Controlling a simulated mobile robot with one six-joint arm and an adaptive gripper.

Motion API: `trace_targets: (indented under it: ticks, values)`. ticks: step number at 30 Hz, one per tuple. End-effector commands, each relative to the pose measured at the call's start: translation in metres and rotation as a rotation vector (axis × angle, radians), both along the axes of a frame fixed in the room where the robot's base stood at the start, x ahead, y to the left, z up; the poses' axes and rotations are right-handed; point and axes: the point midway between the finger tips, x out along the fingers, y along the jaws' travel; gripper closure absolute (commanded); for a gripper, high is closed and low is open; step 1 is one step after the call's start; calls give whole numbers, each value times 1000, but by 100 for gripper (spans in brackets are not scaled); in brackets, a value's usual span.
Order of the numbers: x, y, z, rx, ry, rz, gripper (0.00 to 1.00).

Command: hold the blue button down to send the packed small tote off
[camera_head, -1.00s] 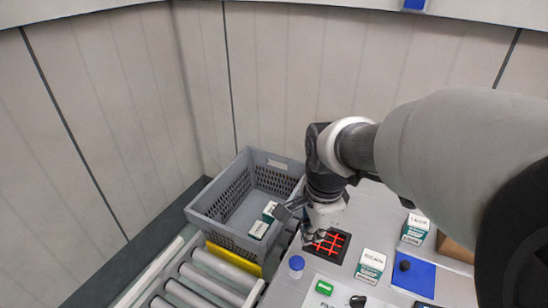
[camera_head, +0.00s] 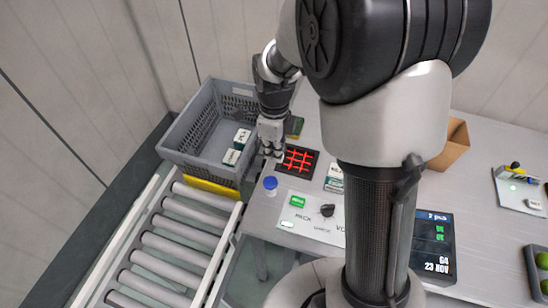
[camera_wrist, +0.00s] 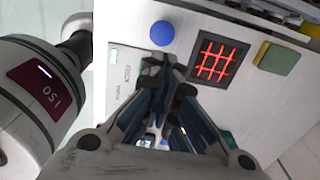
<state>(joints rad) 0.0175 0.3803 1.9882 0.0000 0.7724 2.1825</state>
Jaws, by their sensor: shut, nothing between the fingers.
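The blue button (camera_head: 270,183) is a round blue cap at the left edge of the worktop, left of the red-lit grid. It also shows in the wrist view (camera_wrist: 162,34), just beyond my fingertips. My gripper (camera_head: 272,155) is shut and empty, pointing down near the button; in the wrist view its fingertips (camera_wrist: 165,64) appear close to the button's near side. I see no clear contact, and the height gap cannot be told. The grey small tote (camera_head: 180,158) stands left of the worktop and holds white-and-green cartons (camera_head: 237,146).
A roller conveyor (camera_head: 180,226) with a yellow bar (camera_head: 210,188) lies before the tote. The red-lit grid (camera_head: 297,162), a carton (camera_head: 334,178) and a panel with a black dial (camera_head: 327,210) are close by. A display (camera_head: 434,245) and brown box (camera_head: 450,145) are at right.

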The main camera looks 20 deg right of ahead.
Motion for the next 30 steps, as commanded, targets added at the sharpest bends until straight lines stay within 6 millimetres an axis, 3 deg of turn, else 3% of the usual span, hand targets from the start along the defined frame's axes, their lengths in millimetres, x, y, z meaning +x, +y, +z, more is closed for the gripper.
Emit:
trace_targets:
  ticks: [9,15,21,30]
  values:
    - [-1,0,-73,0,5,1,100]
    - [-1,0,-105,0,3,1,100]
    - [-1,0,-119,1,1,1,100]
    - [0,0,-120,1,1,1,100]
